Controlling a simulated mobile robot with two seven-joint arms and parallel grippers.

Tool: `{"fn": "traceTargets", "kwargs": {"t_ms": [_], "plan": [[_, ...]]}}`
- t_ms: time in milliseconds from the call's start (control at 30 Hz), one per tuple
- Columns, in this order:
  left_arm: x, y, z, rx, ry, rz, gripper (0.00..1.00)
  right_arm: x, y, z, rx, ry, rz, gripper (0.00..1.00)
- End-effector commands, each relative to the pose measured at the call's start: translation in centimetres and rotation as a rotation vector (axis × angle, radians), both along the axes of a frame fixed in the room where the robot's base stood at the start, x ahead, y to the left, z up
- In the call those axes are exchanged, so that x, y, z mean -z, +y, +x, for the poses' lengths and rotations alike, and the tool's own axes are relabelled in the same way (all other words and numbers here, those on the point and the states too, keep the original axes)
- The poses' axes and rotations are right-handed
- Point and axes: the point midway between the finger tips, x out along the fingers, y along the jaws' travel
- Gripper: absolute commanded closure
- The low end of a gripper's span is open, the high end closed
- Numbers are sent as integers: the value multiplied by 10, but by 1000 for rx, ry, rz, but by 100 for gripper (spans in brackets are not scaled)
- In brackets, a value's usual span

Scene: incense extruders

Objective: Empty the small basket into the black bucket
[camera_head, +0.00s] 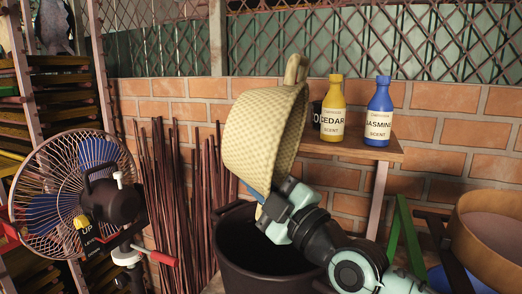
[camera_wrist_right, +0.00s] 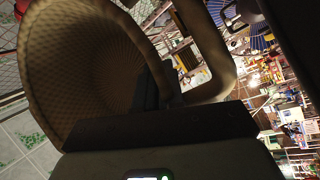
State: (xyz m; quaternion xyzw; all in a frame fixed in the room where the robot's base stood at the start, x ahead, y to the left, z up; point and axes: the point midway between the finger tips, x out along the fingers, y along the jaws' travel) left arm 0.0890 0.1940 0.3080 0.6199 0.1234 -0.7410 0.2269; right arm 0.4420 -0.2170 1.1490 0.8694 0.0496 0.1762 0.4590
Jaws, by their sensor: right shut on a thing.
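The small basket (camera_head: 250,135) is pale yellow and woven, with a looped handle at its top. It is tipped on its side above the black bucket (camera_head: 228,262), its opening facing right in the head view. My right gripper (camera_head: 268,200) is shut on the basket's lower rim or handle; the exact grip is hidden. In the right wrist view the basket (camera_wrist_right: 85,65) fills the left side, and the part of its inside that shows looks bare. The bucket stands below, its inside dark, so its contents cannot be told. My left gripper is not in view.
A wooden shelf (camera_head: 378,147) behind holds a yellow bottle (camera_head: 332,110) and a blue bottle (camera_head: 378,112). A fan (camera_head: 72,185) stands at left, beside dark red sticks (camera_head: 172,200) against the brick wall. A round wooden container (camera_head: 490,240) is at right.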

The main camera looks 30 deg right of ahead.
Motion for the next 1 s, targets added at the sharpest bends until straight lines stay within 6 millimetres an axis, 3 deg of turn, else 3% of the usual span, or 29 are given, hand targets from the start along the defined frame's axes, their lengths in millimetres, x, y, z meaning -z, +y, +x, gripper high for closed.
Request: {"fn": "traceTargets", "kwargs": {"t_ms": [500,633,1000], "plan": [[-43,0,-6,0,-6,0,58,-80,0,-1,0,-3,1,100],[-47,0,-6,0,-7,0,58,-88,1,-1,-1,-2,1,100],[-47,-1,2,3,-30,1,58,-88,0,0,0,-1,0,100]]}}
